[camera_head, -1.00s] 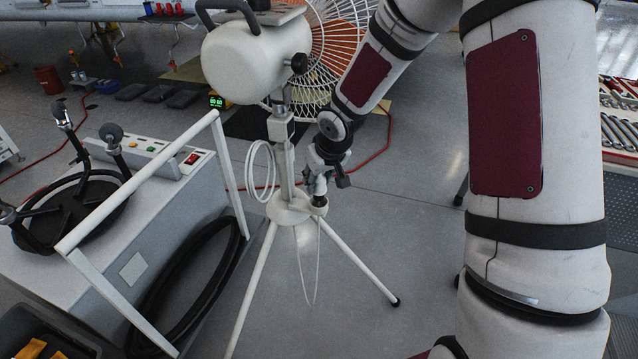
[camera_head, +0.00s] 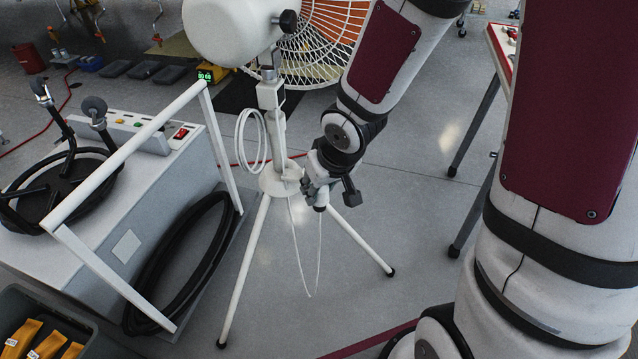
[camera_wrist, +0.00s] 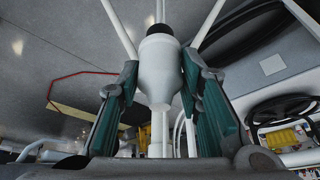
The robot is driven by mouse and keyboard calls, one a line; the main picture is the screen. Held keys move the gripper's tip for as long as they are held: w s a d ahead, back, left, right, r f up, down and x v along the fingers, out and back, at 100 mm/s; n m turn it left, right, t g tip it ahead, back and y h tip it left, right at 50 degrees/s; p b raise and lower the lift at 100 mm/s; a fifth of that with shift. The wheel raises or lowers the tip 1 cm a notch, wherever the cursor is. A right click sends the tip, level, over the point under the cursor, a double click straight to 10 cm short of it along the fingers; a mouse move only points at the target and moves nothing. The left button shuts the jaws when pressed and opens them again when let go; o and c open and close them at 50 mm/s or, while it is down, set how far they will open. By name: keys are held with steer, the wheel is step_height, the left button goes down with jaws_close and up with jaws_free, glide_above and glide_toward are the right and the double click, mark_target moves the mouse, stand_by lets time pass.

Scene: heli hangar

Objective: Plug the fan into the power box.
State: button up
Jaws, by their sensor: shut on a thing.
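The white fan (camera_head: 235,30) stands on a tripod, its wire cage (camera_head: 325,40) facing away. A coiled white cord (camera_head: 252,140) hangs on its post. My gripper (camera_head: 318,190) is right of the tripod hub (camera_head: 277,182), pointing down. In the wrist view my gripper (camera_wrist: 160,75) is shut on the white plug (camera_wrist: 160,68), which has a dark end, between teal finger pads. A thin cord loop (camera_head: 310,290) hangs below the hub and my gripper.
A grey cart (camera_head: 120,200) with a white rail, red switch and black hose stands at left. A dark bin (camera_head: 60,325) is at lower left. A table (camera_head: 490,110) stands at right. Floor between tripod and table is clear.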

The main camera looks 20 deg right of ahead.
steer(key=shift+s+a+b, duration=0.1)
steer(key=shift+s+b, duration=0.75)
steer(key=shift+b, duration=0.05)
steer(key=shift+r, duration=0.1)
